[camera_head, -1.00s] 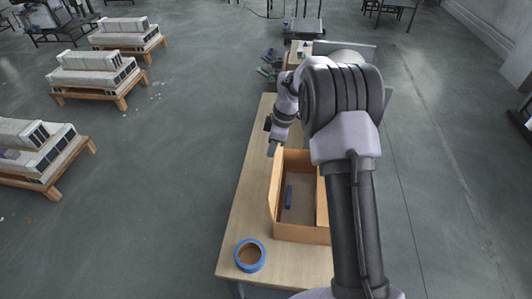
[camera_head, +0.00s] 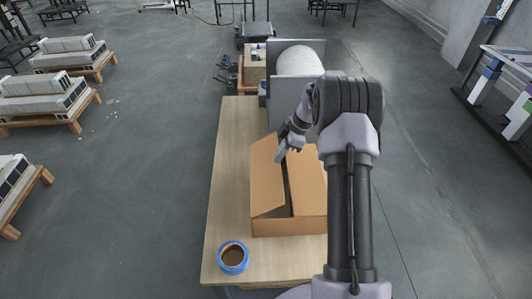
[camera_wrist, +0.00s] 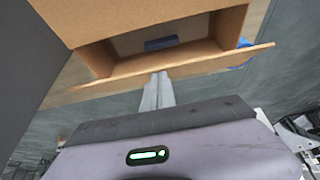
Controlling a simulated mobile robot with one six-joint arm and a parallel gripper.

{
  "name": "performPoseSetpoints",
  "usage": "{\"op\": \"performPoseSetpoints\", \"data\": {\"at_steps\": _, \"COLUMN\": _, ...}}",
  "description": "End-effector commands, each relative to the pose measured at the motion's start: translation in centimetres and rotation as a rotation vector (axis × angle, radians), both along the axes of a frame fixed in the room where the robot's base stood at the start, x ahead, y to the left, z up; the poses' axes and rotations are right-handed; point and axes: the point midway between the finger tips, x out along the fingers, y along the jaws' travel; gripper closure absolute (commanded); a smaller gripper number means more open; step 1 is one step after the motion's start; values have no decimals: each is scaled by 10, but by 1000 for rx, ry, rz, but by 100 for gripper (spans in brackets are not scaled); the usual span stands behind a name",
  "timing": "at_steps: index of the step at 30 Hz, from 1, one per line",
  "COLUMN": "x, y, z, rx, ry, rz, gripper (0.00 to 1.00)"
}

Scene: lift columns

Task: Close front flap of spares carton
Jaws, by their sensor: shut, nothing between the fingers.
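The brown spares carton (camera_head: 290,227) stands on the wooden table. In the head view its left flap (camera_head: 266,177) leans inward over the opening and its right flap (camera_head: 309,180) covers the right side, with a dark gap between them. I cannot tell which flap is the front one. My gripper (camera_head: 281,155) is shut and empty at the far end of the left flap. In the wrist view the shut fingertips (camera_wrist: 158,80) are at a flap edge (camera_wrist: 205,63), touching or very close. A dark blue item (camera_wrist: 161,44) lies inside the carton.
A blue tape roll (camera_head: 233,257) lies on the table (camera_head: 229,160) at the near left corner. The table left of the carton is bare. A large white cylinder (camera_head: 300,58) and a box (camera_head: 255,65) stand beyond the table. Loaded pallets (camera_head: 60,90) are far left on the floor.

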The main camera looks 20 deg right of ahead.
Motion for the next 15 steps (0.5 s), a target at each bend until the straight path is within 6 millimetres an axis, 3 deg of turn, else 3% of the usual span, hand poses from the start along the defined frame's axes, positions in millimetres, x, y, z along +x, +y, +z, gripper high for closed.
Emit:
{"op": "performPoseSetpoints", "data": {"at_steps": 6, "x": -7, "y": -20, "z": -24, "rx": 0, "ry": 1, "rz": -2, "gripper": 100}}
{"op": "performPoseSetpoints", "data": {"at_steps": 15, "x": -13, "y": -34, "z": -49, "rx": 0, "ry": 0, "rz": -1, "gripper": 100}}
